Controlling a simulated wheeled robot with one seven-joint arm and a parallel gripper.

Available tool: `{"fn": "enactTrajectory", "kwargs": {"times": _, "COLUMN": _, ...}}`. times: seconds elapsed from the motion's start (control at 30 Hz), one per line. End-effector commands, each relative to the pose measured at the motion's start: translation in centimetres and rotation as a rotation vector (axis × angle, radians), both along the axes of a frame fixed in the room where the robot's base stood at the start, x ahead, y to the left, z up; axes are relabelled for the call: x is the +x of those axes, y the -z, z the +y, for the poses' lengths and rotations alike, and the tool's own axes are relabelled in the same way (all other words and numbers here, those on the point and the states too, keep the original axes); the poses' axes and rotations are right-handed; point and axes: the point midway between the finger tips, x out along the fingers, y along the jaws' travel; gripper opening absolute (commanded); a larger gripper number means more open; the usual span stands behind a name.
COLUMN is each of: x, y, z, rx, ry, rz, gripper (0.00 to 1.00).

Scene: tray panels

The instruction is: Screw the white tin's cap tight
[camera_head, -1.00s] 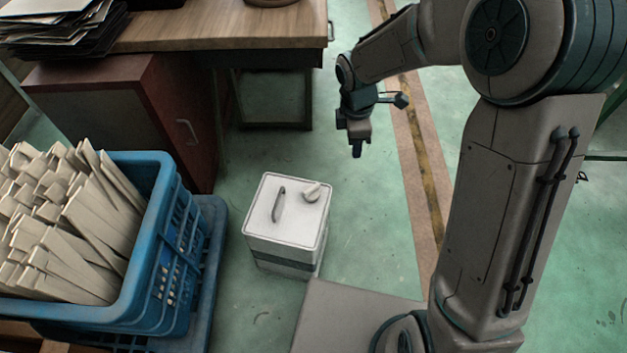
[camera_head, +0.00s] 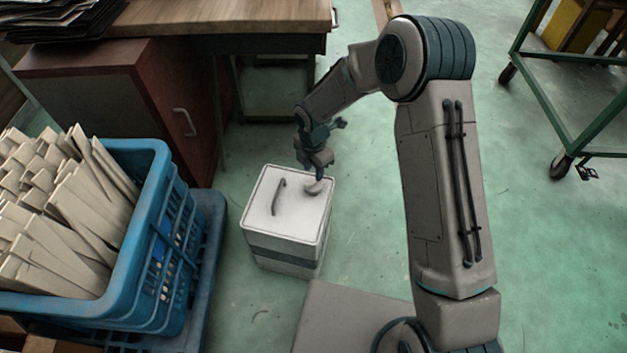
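The white tin (camera_head: 290,232) stands upright on the green floor, with a dark band round its side and a dark handle (camera_head: 278,197) on its top. Its pale cap (camera_head: 314,187) is at the top's back right corner, partly hidden by my gripper. My gripper (camera_head: 317,174) points down right over the cap, its fingers at or just above it. Whether the fingers touch the cap or are closed on it is too small to tell.
A blue crate (camera_head: 150,250) full of pale slats stands left of the tin. Behind are a dark red cabinet (camera_head: 110,100) and a wooden desk (camera_head: 230,18). A green wheeled cart (camera_head: 540,85) stands at the back right. The floor right of the tin is clear.

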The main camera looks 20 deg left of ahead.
Motion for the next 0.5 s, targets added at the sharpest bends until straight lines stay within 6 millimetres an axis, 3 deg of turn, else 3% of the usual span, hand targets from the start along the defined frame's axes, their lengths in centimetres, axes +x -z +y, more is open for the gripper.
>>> {"fn": "enactTrajectory", "kwargs": {"times": 0.03, "x": -0.1, "y": 1.4, "z": 0.0, "rx": -0.001, "ry": -0.001, "rz": 0.002, "gripper": 0.34}}
{"fn": "enactTrajectory", "kwargs": {"times": 0.2, "x": 0.0, "y": 3.7, "z": 0.0, "rx": 0.001, "ry": 0.0, "rz": 0.001, "gripper": 0.34}}
{"fn": "enactTrajectory", "kwargs": {"times": 0.5, "x": 0.0, "y": 4.7, "z": 0.0, "rx": 0.0, "ry": 0.001, "rz": -0.001, "gripper": 0.34}}
